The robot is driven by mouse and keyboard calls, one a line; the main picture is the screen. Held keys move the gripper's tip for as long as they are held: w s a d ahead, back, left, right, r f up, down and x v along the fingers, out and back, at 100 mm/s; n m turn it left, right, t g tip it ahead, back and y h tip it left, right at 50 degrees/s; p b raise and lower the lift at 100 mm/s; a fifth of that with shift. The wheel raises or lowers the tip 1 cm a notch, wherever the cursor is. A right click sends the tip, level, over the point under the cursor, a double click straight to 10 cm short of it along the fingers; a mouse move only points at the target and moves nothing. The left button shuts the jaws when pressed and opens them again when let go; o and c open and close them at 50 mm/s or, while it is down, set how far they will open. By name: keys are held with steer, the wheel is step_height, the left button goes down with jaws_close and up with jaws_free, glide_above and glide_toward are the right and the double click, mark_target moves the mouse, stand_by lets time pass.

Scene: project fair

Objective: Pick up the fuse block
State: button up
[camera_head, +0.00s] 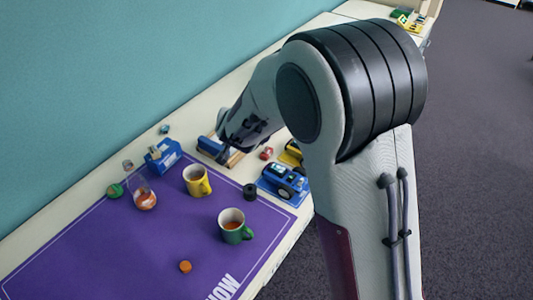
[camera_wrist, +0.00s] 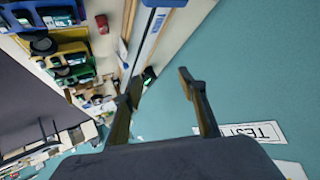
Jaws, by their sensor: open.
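I cannot tell for sure which thing is the fuse block. A small red piece (camera_head: 266,153) lies on the pale table right of my gripper and also shows in the wrist view (camera_wrist: 102,24); it may be the block, but it is too small to tell. My gripper (camera_wrist: 160,83) is open, with nothing between its fingers. In the head view my arm hides most of the gripper and part of the table behind it.
A blue vehicle (camera_head: 284,181) and a yellow one (camera_head: 291,153) stand near the red piece. A blue-and-wood item (camera_head: 213,148) is by the gripper. A yellow mug (camera_head: 197,181), a green mug (camera_head: 235,228) and a glass (camera_head: 145,198) stand on the purple mat (camera_head: 100,250). A teal wall (camera_head: 120,60) runs behind.

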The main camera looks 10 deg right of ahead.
steer(key=d+f+h, duration=0.1)
steer(key=f+h, duration=0.1)
steer(key=f, duration=0.4)
steer(key=w+d+f+m+h, duration=0.1)
steer(key=f+h, duration=0.1)
steer(key=f, duration=0.4)
steer(key=d+f+m+h, duration=0.1)
steer(key=d+f+h, duration=0.1)
steer(key=f, duration=0.4)
steer(key=shift+w, duration=0.3)
steer(key=shift+s+d+f+h, duration=0.2)
steer(key=shift+f+h, duration=0.15)
steer(key=shift+h, duration=0.15)
steer(key=shift+w+d, duration=0.1)
glide_toward(269, 148)
steer(key=shift+x, duration=1)
steer(key=shift+w, duration=0.15)
steer(key=shift+x, duration=2.9)
jaws_close()
